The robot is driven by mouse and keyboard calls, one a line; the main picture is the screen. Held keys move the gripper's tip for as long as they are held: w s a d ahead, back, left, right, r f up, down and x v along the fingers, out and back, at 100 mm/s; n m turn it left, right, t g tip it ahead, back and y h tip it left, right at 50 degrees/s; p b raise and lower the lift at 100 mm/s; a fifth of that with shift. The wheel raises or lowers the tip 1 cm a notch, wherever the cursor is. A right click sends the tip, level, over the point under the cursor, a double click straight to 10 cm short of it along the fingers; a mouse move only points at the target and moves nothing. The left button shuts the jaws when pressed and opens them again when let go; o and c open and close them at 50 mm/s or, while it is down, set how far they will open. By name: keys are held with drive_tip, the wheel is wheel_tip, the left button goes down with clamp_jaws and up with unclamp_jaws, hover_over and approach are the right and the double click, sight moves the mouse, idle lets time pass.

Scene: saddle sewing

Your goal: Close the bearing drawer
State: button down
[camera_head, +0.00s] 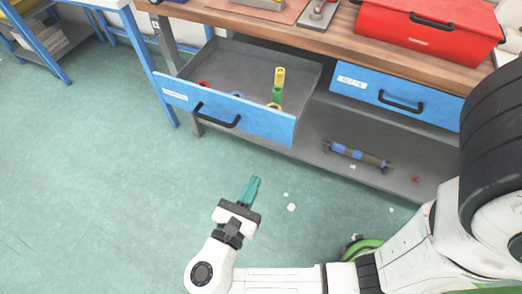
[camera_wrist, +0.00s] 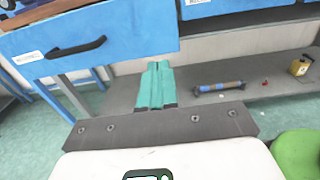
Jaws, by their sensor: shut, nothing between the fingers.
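The bearing drawer (camera_head: 235,113) is pulled out from under the workbench at the left, with a blue front, a white label and a black handle (camera_head: 217,117). Several coloured rings and a yellow and green piece (camera_head: 278,83) lie inside it. In the wrist view the blue drawer front (camera_wrist: 130,30) fills the upper left, with its handle (camera_wrist: 76,48). My gripper (camera_head: 252,184) has teal fingers, shut and empty. It is in front of and below the drawer front, apart from it. The fingers also show in the wrist view (camera_wrist: 155,85). The label text is too small to read surely.
A second blue drawer (camera_head: 385,92) at the right is shut. A red toolbox (camera_head: 430,30) stands on the wooden bench top (camera_head: 300,34). A roller (camera_head: 357,154) lies on the grey lower shelf (camera_head: 310,135). Open green floor lies at the left.

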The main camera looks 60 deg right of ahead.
sight(280, 133)
drive_tip(key=d, duration=1.3)
drive_tip(key=shift+w+d, duration=0.2)
drive_tip(key=shift+d, duration=0.15)
drive_tip(key=shift+d, duration=0.1)
drive_tip(key=shift+d+r, duration=0.15)
drive_tip(key=shift+d, duration=0.35)
drive_tip(key=d, duration=1.7)
drive_tip(key=w+d+b, duration=0.1)
drive_tip(key=d, duration=0.7)
drive_tip(key=shift+d+f, duration=0.15)
drive_tip(key=shift+f, duration=0.05)
drive_tip(key=shift+d+r, duration=0.1)
drive_tip(key=shift+d, duration=0.3)
drive_tip(key=shift+d+r, duration=0.1)
drive_tip(key=shift+r, duration=0.05)
